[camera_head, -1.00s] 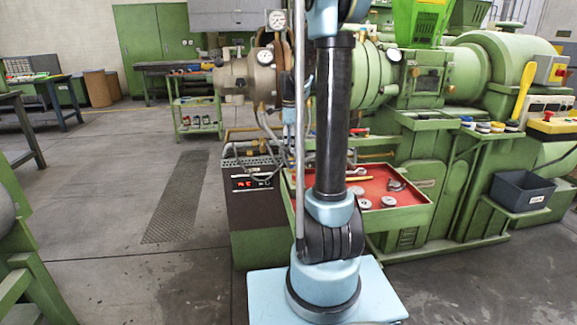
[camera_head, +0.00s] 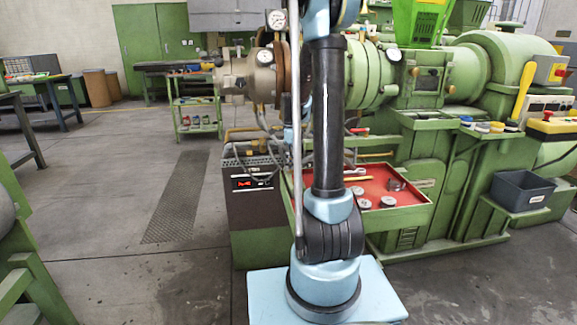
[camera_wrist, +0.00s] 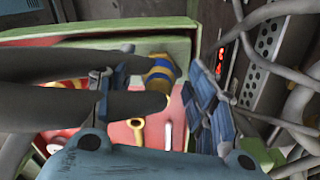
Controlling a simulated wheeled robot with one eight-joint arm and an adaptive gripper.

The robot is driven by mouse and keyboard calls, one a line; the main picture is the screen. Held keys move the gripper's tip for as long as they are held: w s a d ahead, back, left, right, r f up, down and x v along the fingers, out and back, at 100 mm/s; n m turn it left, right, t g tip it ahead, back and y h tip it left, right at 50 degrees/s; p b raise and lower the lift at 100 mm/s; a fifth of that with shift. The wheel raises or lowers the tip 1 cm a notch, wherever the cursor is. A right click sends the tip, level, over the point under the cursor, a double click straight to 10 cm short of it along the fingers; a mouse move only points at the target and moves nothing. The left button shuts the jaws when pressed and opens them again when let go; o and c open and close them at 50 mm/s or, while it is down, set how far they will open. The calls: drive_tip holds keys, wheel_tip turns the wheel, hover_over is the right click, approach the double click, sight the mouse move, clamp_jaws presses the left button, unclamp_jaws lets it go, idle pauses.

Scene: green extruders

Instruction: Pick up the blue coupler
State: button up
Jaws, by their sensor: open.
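In the wrist view, a short cylinder with blue and yellow bands (camera_wrist: 160,73) lies over the red tray; it appears to be the blue coupler. Dark hoses cross in front of its left and lower parts. My gripper (camera_wrist: 153,97) is open, with one blue finger to the left of the cylinder and the other to its right. Neither finger clearly touches it, and the depth between them is hard to tell. In the head view my arm hides the gripper and the coupler.
The red tray (camera_head: 415,203) has a green rim and holds round metal parts (camera_head: 388,201) and tools. A dark control box (camera_head: 252,205) with a red display stands at its left. Pale hoses (camera_wrist: 285,70) run close to the right finger. A grey bin (camera_head: 522,190) is at right.

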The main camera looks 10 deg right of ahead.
clamp_jaws()
drive_tip(key=shift+r, duration=0.15)
